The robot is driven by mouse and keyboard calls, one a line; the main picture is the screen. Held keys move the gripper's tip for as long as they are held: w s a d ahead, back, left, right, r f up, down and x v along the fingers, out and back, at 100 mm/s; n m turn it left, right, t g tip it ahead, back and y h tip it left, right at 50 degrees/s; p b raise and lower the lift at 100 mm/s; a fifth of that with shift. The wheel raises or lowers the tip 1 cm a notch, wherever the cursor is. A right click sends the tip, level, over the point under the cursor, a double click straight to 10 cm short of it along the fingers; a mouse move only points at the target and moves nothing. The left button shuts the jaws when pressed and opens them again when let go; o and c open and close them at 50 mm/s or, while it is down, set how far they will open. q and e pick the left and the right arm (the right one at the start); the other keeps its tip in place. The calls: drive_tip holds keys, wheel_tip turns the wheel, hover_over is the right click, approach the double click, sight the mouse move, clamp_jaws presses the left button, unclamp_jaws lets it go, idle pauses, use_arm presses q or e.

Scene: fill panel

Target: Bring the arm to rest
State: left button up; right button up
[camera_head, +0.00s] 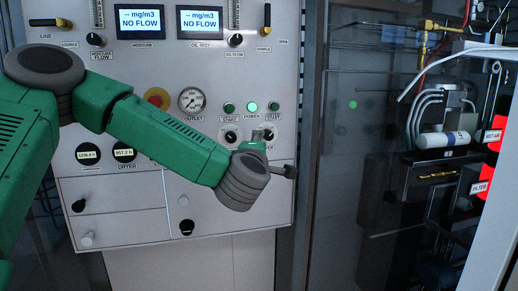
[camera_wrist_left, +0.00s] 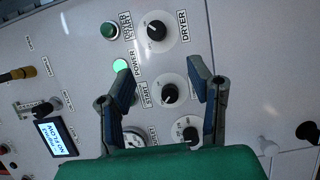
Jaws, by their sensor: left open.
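My left arm, green with grey joints, comes in from the left in the head view and reaches across the front of the grey panel (camera_head: 130,205). My left gripper (camera_head: 271,152) is mostly hidden behind the wrist there, near the knobs below the START and POWER buttons. In the left wrist view my left gripper (camera_wrist_left: 160,70) has its two dark fingers spread wide apart with nothing between them. A black knob (camera_wrist_left: 170,93) on the panel shows behind the gap. I cannot tell whether a finger touches the panel. My right gripper is not in view.
Two displays (camera_head: 139,21) read NO FLOW. A lit green POWER light (camera_head: 252,106) is above the wrist. An open cabinet with tubing and a white cylinder (camera_head: 443,139) stands at right.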

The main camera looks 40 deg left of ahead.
use_arm(q)
drive_tip(key=s+d+f+m+g+h+b, duration=0.25)
drive_tip(key=d+f+m, duration=0.2)
drive_tip(key=f, duration=0.75)
drive_tip(key=s+d+f+m+g+h+b, duration=0.1)
drive_tip(key=s+d+f+m+h+b, duration=0.25)
drive_tip(key=f, duration=0.85)
drive_tip(key=s+d+f+m+g+h, duration=0.1)
drive_tip(key=s+d+f+m+h, duration=0.15)
drive_tip(key=d+f+m, duration=0.65)
drive_tip(key=s+a+f+m+g+b, duration=0.1)
drive_tip(key=s+f+g+b, duration=0.15)
drive_tip(key=s+f, duration=0.5)
drive_tip(key=s+a+f+m+g+b, duration=0.1)
drive_tip(key=s+a+f+g, duration=0.3)
drive_tip(key=f, duration=0.6)
drive_tip(key=s+f+m+g+b, duration=0.1)
drive_tip(key=s+f, duration=0.3)
drive_tip(key=s, duration=0.4)
drive_tip(key=s+a+f+m+g+b, duration=0.1)
drive_tip(key=s+f+m+g, duration=0.2)
drive_tip(key=s, duration=0.6)
wheel_tip(320, 180, down, 2)
drive_tip(key=shift+s+a+f+m+b, duration=0.2)
drive_tip(key=shift+s+m+b, duration=0.15)
drive_tip(key=shift+m, duration=0.15)
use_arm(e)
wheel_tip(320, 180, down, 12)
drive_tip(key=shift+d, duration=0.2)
